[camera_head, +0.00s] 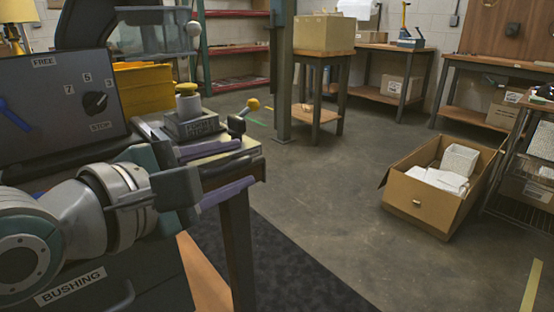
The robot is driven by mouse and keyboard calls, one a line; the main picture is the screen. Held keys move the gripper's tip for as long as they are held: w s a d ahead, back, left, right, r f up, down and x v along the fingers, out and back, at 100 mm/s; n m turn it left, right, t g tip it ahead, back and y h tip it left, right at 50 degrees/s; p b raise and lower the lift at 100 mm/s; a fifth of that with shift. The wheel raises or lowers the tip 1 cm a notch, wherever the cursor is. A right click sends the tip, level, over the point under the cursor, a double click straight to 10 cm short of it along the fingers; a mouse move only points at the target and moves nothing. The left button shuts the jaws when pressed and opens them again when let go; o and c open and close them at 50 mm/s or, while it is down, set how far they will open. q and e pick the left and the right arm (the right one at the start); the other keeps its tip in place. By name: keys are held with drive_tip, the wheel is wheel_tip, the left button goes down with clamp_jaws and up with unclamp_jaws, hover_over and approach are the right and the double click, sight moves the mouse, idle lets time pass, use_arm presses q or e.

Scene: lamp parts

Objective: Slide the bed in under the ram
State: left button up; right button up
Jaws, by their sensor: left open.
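Just beyond the fingers, a grey block (193,127) with a label sits on the bench top and carries a grey cylinder with a yellow top (187,89). I cannot tell for sure which part is the bed or the ram. My right gripper is out of view.
A dark control panel (55,100) with a dial stands at the left, beside a yellow bin (144,90). An open cardboard box (424,205) with white contents lies on the floor at right. The floor between is clear. Benches line the back wall.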

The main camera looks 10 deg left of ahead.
use_arm(q)
drive_tip(key=shift+c, duration=0.4)
clamp_jaws()
drive_tip(key=shift+f, duration=0.2)
idle(0.8)
